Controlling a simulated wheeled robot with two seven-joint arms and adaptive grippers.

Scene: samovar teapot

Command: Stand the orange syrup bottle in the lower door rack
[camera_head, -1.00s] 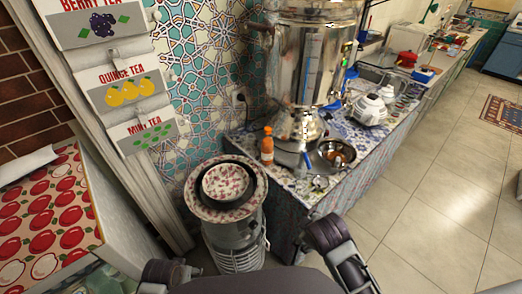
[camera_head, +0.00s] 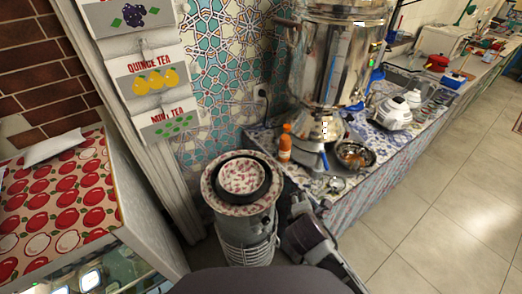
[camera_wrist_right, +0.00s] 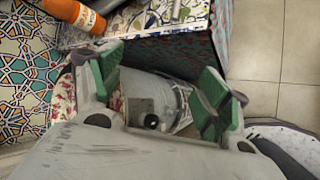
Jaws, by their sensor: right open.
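The orange syrup bottle (camera_head: 285,146) stands upright at the left end of the tiled counter (camera_head: 311,184), beside the samovar's base. Its orange side and white label also show at the top left of the right wrist view (camera_wrist_right: 75,12). My right gripper (camera_head: 297,203) is low in front of the counter end, right of the round heater and below the bottle, apart from it. In the right wrist view its green-padded fingers (camera_wrist_right: 160,90) are spread with nothing held between them. My left gripper is out of view. I cannot make out a door rack.
A heater (camera_head: 246,248) carrying nested bowls (camera_head: 241,177) stands close left of my right gripper. The big samovar (camera_head: 333,60), a metal bowl (camera_head: 354,154) and a white teapot (camera_head: 393,112) crowd the counter. An apple-patterned cabinet top (camera_head: 62,200) is at left. Floor at right is clear.

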